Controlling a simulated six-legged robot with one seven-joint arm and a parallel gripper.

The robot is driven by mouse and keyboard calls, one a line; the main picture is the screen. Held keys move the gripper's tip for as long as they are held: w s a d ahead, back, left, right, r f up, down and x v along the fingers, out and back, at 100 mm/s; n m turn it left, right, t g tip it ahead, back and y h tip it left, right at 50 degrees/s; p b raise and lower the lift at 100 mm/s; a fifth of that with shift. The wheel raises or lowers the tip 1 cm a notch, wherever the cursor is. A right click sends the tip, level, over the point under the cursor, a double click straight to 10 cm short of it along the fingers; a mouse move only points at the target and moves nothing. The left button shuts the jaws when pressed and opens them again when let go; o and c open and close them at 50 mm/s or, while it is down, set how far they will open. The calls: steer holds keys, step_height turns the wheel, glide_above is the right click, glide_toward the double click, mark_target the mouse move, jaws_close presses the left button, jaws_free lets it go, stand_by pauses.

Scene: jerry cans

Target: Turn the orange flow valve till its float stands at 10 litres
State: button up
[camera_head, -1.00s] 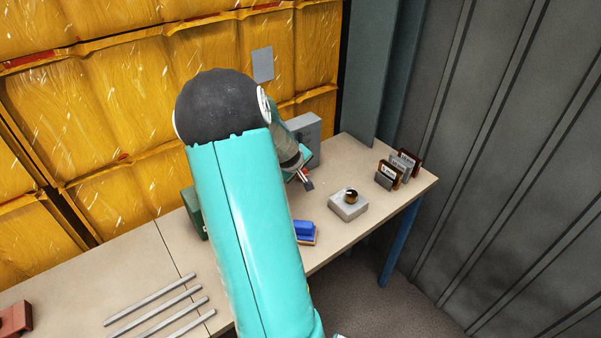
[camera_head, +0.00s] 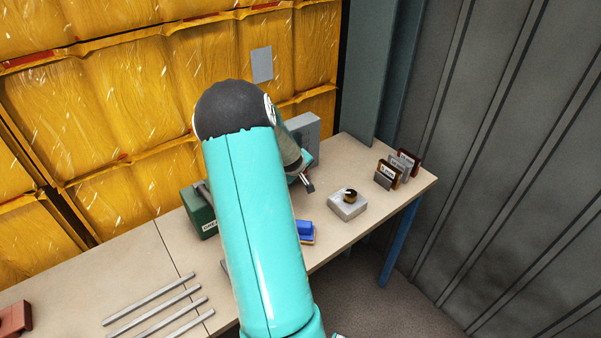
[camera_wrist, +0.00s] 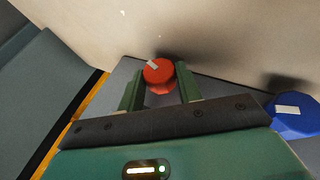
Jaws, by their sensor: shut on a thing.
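The orange flow valve (camera_wrist: 159,74) is a round red-orange knob with a pale mark on its rim, seen in the wrist view. My gripper (camera_wrist: 160,82) has its two green fingers on either side of the knob and is shut on it. A grey surface lies under the knob. In the head view my arm hides most of the place where the gripper works. I cannot make out the float or a litre scale in either view.
A blue knob (camera_wrist: 295,117) with a white mark is at the right in the wrist view. On the bench (camera_head: 130,268) stand a green can (camera_head: 199,213), a grey box with a dark knob (camera_head: 347,206), a blue block (camera_head: 304,229), small upright plates (camera_head: 398,170) and several grey rods (camera_head: 150,303).

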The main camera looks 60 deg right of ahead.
steer(key=shift+s+d+r+t+y, duration=0.1)
steer(key=shift+s+d+t+y, duration=0.15)
steer(key=shift+y, duration=0.35)
steer(key=shift+d+r+m+t+y, duration=0.1)
steer(key=shift+m+t+y, duration=0.25)
steer(key=shift+y, duration=0.45)
steer(key=shift+d+f+m+t+y, duration=0.1)
steer(key=shift+t+y, duration=0.4)
steer(key=shift+y, duration=0.3)
steer(key=shift+d+r+m+t+y, duration=0.1)
steer(key=shift+m+t+y, duration=0.25)
steer(key=shift+y, duration=0.45)
steer(key=o, duration=0.7)
steer(key=v, duration=1.3)
steer(key=shift+s+r, duration=0.25)
steer(key=shift+r, duration=0.05)
